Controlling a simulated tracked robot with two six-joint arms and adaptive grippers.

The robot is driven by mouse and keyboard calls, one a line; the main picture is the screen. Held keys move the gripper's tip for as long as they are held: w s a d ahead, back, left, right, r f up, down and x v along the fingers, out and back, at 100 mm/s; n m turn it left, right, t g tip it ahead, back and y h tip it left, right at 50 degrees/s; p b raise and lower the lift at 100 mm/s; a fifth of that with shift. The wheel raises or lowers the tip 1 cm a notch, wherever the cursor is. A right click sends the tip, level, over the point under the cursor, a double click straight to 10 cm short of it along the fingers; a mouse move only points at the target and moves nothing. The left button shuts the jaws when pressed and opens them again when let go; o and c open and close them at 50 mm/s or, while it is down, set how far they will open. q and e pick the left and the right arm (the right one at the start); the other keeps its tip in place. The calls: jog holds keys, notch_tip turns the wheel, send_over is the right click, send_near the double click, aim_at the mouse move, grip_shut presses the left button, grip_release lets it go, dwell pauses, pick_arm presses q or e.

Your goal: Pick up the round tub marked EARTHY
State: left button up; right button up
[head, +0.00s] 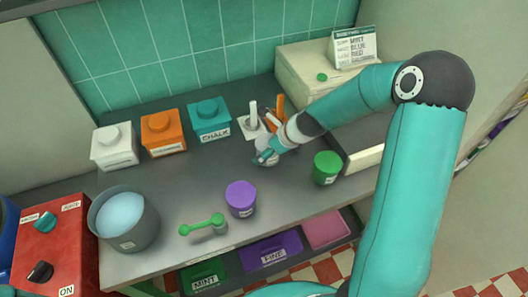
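A purple round tub (241,198) stands upright on the grey counter, with a pale label too small to read. A green round tub (327,168) stands further right, its label also unreadable. I cannot tell which tub is marked EARTHY. My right gripper (265,157) is low over the counter between and behind these two tubs, apart from both. A pale grey rounded thing (262,142) shows right behind its fingers, partly hidden. Whether the fingers are open or shut on it is unclear. My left gripper is not in view.
White (114,150), orange (163,136) and teal (209,122) lidded boxes stand along the back; the teal one reads CHALK. A pot (126,222) and a green scoop-like tool (203,226) are at front left. A pale box (300,75) stands at back right.

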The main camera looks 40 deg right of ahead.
jog(key=c, duration=1.2)
